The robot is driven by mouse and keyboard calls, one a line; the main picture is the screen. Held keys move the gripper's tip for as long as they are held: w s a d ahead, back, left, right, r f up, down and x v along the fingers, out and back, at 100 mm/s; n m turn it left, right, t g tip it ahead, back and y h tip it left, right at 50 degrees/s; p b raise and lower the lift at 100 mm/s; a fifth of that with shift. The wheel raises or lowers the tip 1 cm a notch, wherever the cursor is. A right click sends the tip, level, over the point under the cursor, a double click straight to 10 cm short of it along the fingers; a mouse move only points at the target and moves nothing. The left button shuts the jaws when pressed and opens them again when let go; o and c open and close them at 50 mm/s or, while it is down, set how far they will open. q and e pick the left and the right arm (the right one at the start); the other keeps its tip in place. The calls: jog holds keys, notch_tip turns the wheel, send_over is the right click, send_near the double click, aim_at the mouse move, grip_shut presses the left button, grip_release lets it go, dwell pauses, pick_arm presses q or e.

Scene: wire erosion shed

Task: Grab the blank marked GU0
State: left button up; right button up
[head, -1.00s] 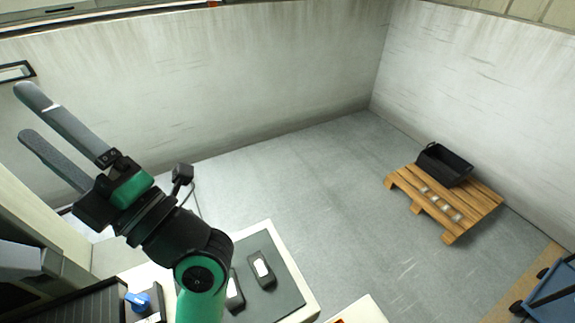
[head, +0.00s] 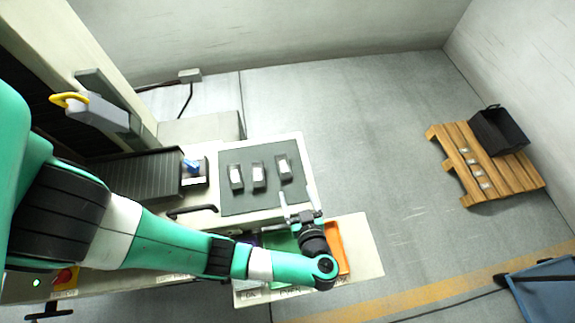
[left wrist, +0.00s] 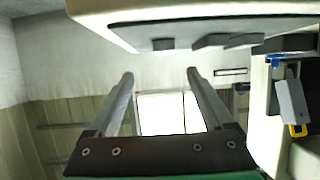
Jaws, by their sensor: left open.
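Three dark blanks with white labels lie on a dark grey mat (head: 228,204): a left one (head: 236,181), a middle one (head: 259,181) and a right one (head: 284,171). The label writing is too small to read, so I cannot tell which is GU0. My left gripper (head: 298,201) is open, near the mat's front right corner, on the near side of the right blank. In the left wrist view its two fingers (left wrist: 160,74) stand apart with nothing between them. The mat and low dark blocks show at that view's top. My right gripper is not in view.
Green (head: 283,243) and orange (head: 336,246) trays lie under and beside my left wrist. A black slatted unit (head: 135,178) with a blue part (head: 191,166) stands left of the mat. A pallet (head: 462,160) with a black crate (head: 498,131) is at the right. Floor between is clear.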

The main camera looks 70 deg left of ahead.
aim_at(285, 170)
pick_arm(q)
jog(key=b+x, duration=0.1)
jog(key=x, duration=0.5)
jog(key=shift+a, duration=0.15)
jog(key=x, duration=0.3)
jog(key=b+x, duration=0.1)
jog(key=shift+s+a+f, duration=0.2)
jog(key=shift+s+a, duration=0.15)
jog(key=shift+s, duration=0.05)
jog(key=shift+w+a, duration=0.1)
jog(key=shift+a, duration=0.1)
grip_shut()
